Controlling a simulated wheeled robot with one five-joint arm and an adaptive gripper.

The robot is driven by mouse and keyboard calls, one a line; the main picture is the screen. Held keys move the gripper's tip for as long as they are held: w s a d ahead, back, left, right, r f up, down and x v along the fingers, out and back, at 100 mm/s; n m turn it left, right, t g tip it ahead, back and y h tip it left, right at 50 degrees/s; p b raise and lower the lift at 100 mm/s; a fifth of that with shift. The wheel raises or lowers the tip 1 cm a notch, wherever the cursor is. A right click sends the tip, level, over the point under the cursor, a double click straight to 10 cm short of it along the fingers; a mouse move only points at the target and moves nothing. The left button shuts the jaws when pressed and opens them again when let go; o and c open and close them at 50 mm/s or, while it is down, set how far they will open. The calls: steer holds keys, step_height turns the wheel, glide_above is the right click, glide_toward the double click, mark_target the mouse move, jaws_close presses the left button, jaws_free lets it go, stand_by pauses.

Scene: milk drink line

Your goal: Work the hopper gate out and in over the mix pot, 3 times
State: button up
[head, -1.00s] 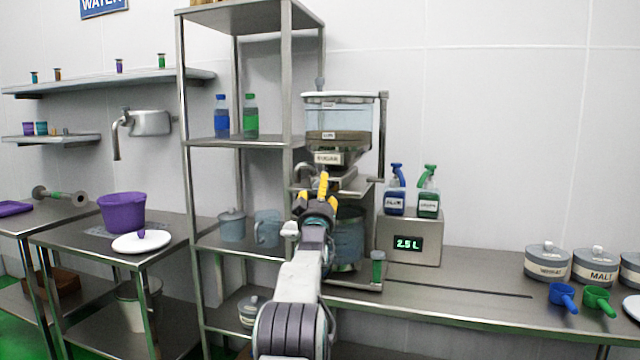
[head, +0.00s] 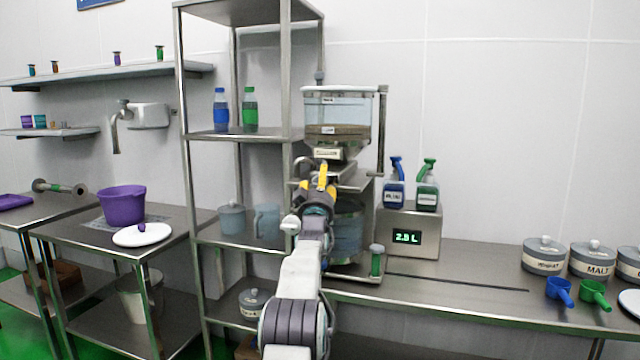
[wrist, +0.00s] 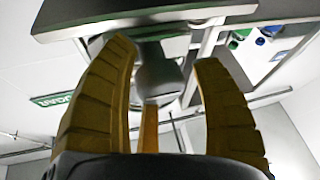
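The hopper (head: 338,105) stands beside the shelf rack in the head view, clear-walled with brown contents low inside. A flat metal gate (head: 352,180) shows under its outlet, partly hidden by my arm. The mix pot (head: 348,232), a translucent grey-blue vessel, stands below, its left side hidden by my arm. My gripper (head: 320,176) is just in front of the hopper outlet. In the wrist view my gripper (wrist: 155,100) has its yellow fingers spread apart. A grey rounded part shows between them; I cannot tell whether they touch it.
A display box (head: 409,233), apparently reading 2.8 L, stands right of the pot with two spray bottles on top. The rack's post (head: 286,110) is close on the left.

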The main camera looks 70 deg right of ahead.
mark_target(315, 178)
steer(key=shift+r, duration=0.1)
steer(key=c, duration=1.1)
steer(key=shift+a+f+b, duration=0.25)
steer(key=shift+a+b, duration=0.3)
steer(key=shift+b, duration=0.7)
steer(key=shift+c, duration=0.2)
steer(key=a+b, duration=0.4)
steer(key=b, duration=0.1)
steer(key=shift+r+b, duration=0.1)
steer(key=shift+b, duration=0.2)
steer(key=shift+s+a+r+b, duration=0.1)
steer(key=shift+a+r+b, duration=0.1)
steer(key=shift+a+b, duration=0.95)
steer(key=shift+d, duration=0.1)
